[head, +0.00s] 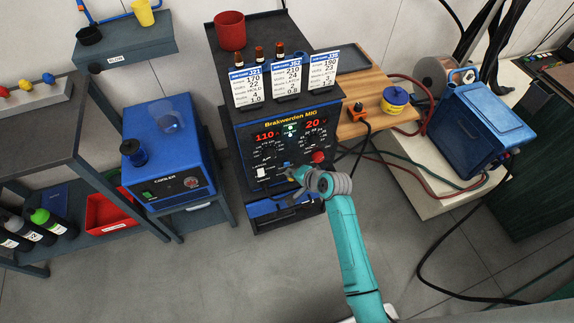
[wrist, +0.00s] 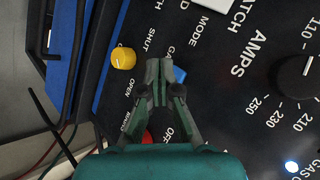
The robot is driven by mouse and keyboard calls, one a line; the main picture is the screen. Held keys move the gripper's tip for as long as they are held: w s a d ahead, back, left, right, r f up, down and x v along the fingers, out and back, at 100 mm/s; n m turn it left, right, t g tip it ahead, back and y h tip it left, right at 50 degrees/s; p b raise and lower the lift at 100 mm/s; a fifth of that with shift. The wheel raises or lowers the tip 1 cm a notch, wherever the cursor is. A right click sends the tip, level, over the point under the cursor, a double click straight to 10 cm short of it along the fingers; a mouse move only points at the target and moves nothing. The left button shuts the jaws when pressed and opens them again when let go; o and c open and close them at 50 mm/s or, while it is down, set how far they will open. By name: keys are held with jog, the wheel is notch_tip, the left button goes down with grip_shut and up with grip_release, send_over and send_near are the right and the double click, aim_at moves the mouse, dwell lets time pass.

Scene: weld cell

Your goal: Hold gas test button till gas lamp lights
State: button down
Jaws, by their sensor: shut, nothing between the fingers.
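The welder (head: 285,145), labelled Brakwerden MIG, stands in the middle of the head view. My gripper (head: 291,172) is at the lower part of its black front panel. In the wrist view my gripper (wrist: 158,72) is shut and empty, its tips over the panel. A blue button (wrist: 180,74) shows just right of the fingertips, partly hidden by them. A label starting "GA" beside it is partly covered. I cannot tell whether the tips touch or press the button. A small lamp (wrist: 291,166) glows bright white-blue at the lower right; its label is not fully readable.
A yellow knob (wrist: 123,57) marked SHUT and OPEN sits left of the fingers. A red part (wrist: 147,137) lies partly behind them near OFF. Number cards (head: 287,78) and a red cup (head: 230,31) stand on the welder. A blue cooler (head: 168,150) is to the left.

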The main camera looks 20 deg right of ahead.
jog(key=shift+s, duration=2.55)
jog(key=s+n+t+h, duration=0.2)
jog(key=s+n+h, duration=0.15)
jog(key=s, duration=1.95)
jog(key=s+r+n+t, duration=0.3)
jog(key=s+r+n, duration=0.4)
jog(key=s+r, duration=1.1)
notch_tip(320, 180, up, 2)
jog(key=shift+r+t, duration=0.15)
jog(key=shift+t, duration=0.25)
